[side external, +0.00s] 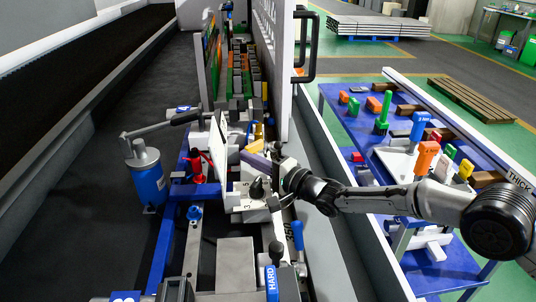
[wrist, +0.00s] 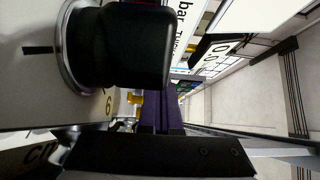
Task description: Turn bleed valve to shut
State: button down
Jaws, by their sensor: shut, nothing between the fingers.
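No part is clearly labelled as the bleed valve, so I cannot tell which one it is. A black knob (wrist: 130,45) with a metal collar fills the upper left of the wrist view, on a pale panel (wrist: 35,95) with a black tick and the number 6. A similar black knob (side external: 257,188) shows in the side view, just left of and below my gripper (side external: 279,160). My gripper is shut and empty beside the white machine block, apart from this knob. Its fingertips are small and partly lost among dark parts there.
A purple bar (side external: 257,160) lies left of my gripper, and yellow parts (side external: 255,146) stand behind it. A white upright panel (side external: 217,147) and a blue cylinder with a lever (side external: 149,178) stand further left. A blue table (side external: 365,130) with coloured tools is at right.

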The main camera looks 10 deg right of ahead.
jog(key=shift+s+d, duration=0.4)
jog(key=shift+s+d+r, duration=0.35)
jog(key=shift+s+d, duration=0.35)
notch_tip(320, 180, up, 5)
jog(key=shift+d+r, duration=0.1)
jog(key=shift+r, duration=0.05)
jog(key=s+d+f+m+g+h, duration=0.15)
jog(key=s+d+h, duration=0.25)
jog(key=s+d, duration=0.4)
jog(key=x, duration=1.2)
jog(key=shift+w+d+r, duration=0.15)
jog(key=shift+w+a, duration=0.6)
jog(key=shift+w, duration=0.25)
jog(key=shift+a, duration=0.15)
